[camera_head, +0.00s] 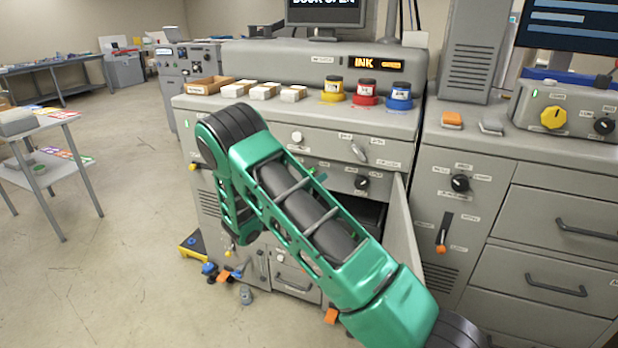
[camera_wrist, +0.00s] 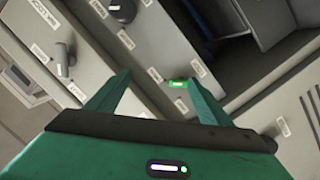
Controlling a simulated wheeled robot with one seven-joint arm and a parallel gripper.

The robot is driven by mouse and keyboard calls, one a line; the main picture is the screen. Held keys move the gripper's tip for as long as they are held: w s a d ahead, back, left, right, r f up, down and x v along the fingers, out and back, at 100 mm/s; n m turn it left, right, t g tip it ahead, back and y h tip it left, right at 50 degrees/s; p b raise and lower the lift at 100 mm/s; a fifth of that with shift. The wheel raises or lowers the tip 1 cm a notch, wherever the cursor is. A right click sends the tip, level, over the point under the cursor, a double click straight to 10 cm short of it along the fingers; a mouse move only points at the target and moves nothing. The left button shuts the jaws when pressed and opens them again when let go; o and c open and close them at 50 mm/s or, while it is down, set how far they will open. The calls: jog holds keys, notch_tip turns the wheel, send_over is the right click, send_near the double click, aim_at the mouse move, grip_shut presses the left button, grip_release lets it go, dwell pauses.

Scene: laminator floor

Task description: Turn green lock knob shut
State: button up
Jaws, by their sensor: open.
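The green lock knob (camera_wrist: 178,85) is a small bright green bar on the grey machine front. In the wrist view it lies between the fingertips of my gripper (camera_wrist: 158,79), nearer the right finger. The gripper is open, with one finger to each side of the knob; I cannot tell whether either touches it. In the head view a small green piece (camera_head: 313,171) shows on the machine front just above my arm, but I cannot tell if it is the knob. My gripper is hidden behind my arm there.
A cabinet door (camera_head: 402,232) stands open beside a dark compartment (camera_head: 366,211). A black knob (camera_head: 362,183) and a grey lever knob (camera_head: 357,151) sit on the front. Ink jars, including a red one (camera_head: 366,92), stand on top.

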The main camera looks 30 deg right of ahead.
aim_at(310, 172)
jog(key=w+a+f+n+t, duration=0.2)
jog(key=w+a+f+t, duration=0.1)
jog(key=w+a, duration=0.1)
jog(key=x, duration=1)
jog(key=shift+w+d, duration=0.2)
jog(key=shift+d, duration=0.15)
jog(key=c, duration=1)
jog(key=shift+c, duration=0.2)
